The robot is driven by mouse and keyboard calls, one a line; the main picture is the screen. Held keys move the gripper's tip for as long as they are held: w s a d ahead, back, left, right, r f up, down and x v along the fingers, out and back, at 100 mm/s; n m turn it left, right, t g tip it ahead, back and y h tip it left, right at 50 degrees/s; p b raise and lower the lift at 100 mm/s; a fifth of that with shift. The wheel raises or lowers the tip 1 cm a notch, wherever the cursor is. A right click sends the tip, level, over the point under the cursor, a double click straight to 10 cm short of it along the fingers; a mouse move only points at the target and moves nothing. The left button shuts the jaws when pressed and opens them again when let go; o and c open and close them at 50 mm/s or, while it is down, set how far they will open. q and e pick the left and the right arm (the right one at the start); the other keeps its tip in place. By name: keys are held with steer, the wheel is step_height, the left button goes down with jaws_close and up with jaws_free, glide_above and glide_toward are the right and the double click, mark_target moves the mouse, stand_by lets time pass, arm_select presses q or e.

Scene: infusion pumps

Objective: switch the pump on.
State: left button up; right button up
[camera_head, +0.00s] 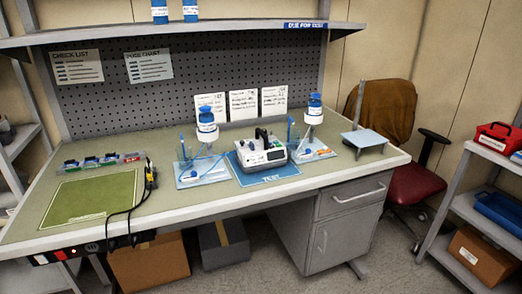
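The pump (262,151) is a white and grey box with a dark carrying handle on top. It stands upright on a blue mat (270,178) marked "TEST", near the front middle of the bench. A small display and controls show on its front face, too small to read, so I cannot tell whether it is on. Neither of my grippers shows in the head view.
Stands with blue-capped bottles (207,124) flank the pump. A green mat (92,198) lies at the left, with a black cable (149,178) beside it. A small blue platform (364,139) stands at the right. A shelf (190,34) overhangs the back.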

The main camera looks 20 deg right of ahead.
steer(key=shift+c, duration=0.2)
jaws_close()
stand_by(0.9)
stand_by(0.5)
